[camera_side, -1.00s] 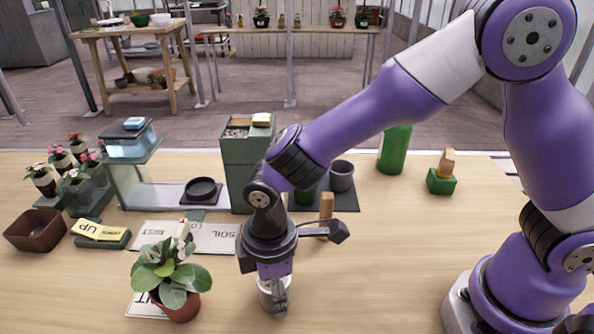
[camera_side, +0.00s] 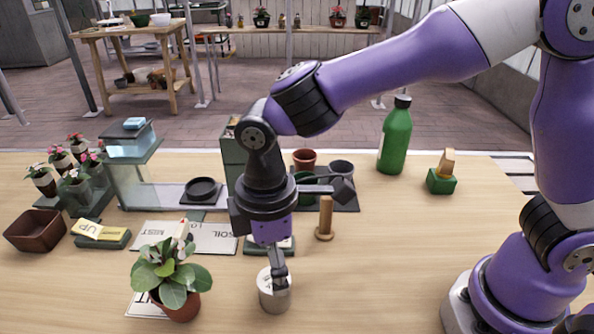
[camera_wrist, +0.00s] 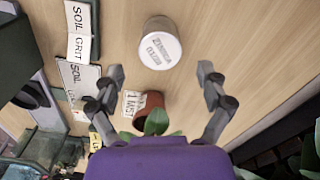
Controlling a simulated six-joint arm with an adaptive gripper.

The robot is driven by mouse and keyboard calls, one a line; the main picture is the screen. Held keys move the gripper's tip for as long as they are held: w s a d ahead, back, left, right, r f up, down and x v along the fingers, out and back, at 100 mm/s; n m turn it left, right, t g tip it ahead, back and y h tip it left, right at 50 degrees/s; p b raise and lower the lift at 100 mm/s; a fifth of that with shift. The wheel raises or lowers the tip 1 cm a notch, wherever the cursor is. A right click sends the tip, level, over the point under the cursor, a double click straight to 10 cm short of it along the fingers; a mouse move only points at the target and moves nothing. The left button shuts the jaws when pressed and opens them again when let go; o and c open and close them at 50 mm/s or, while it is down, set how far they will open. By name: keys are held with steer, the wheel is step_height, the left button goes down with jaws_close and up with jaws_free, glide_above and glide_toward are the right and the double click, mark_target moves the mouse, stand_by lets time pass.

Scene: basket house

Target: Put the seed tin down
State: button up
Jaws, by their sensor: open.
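The seed tin (camera_side: 274,296) is a short silver-grey cylinder standing upright on the wooden table, right of the potted leafy plant. The tin lies beyond the fingertips, clear of both.
The potted plant (camera_side: 172,272) stands close left of the tin. A wooden peg tool (camera_side: 325,220) stands behind right. The table right of the tin is clear.

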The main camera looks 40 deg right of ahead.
steer(key=r, duration=0.5)
steer(key=shift+d+r, duration=0.1)
steer(key=shift+d, duration=0.15)
steer(key=s+d+r+m+t, duration=0.2)
steer(key=d+m, duration=0.4)
steer(key=d, duration=0.3)
steer(key=s+d+r+m+t, duration=0.2)
steer(key=d+m, duration=0.4)
steer(key=d, duration=0.3)
steer(key=shift+s+d+r+m+t, duration=0.2)
steer(key=shift+s+d+m+t, duration=0.15)
steer(key=shift+s+t, duration=0.55)
